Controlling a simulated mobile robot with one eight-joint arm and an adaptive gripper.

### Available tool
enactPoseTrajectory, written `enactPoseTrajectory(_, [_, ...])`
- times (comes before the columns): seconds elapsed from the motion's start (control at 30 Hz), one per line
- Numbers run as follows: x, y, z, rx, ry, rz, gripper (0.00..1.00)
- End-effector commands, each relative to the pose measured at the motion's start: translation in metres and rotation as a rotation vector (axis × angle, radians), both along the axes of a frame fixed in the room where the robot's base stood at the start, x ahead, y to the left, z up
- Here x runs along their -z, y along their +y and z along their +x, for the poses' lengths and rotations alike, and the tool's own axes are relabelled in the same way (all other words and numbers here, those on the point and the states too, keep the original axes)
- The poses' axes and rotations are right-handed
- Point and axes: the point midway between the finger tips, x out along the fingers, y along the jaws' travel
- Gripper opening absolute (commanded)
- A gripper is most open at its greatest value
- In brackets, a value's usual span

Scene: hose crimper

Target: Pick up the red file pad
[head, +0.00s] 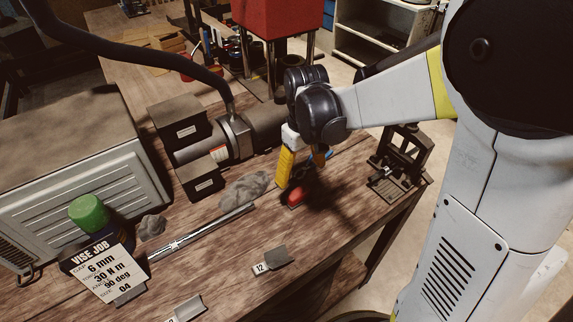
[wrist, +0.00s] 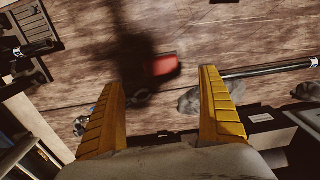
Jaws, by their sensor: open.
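The red file pad (head: 296,198) lies on the wooden workbench, just below my gripper in the head view. In the wrist view the red file pad (wrist: 165,64) shows beyond the fingertips, roughly midway between the two fingers, partly in dark shadow. My gripper (head: 302,177) points down over the bench with its yellow fingers spread. In the wrist view my gripper (wrist: 158,77) is open and nothing is between the fingers. A dark object beside the pad is too shadowed to make out.
A metal rod (head: 205,232) and grey rags (head: 246,187) lie left of the pad. The crimping machine (head: 215,140) stands behind them. A black press (head: 400,162) stands at the bench's right edge. A numbered grey tag (head: 272,262) lies in front. Bare wood lies right of the pad.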

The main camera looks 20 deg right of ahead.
Motion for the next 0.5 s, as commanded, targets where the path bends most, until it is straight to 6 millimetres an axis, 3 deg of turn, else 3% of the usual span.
enactPoseTrajectory(0.2, [0.039, 0.0, 0.001, -0.001, 0.002, 0.0, 0.88])
enactPoseTrajectory(0.5, [0.062, 0.001, 0.002, 0.0, 0.001, 0.0, 0.88])
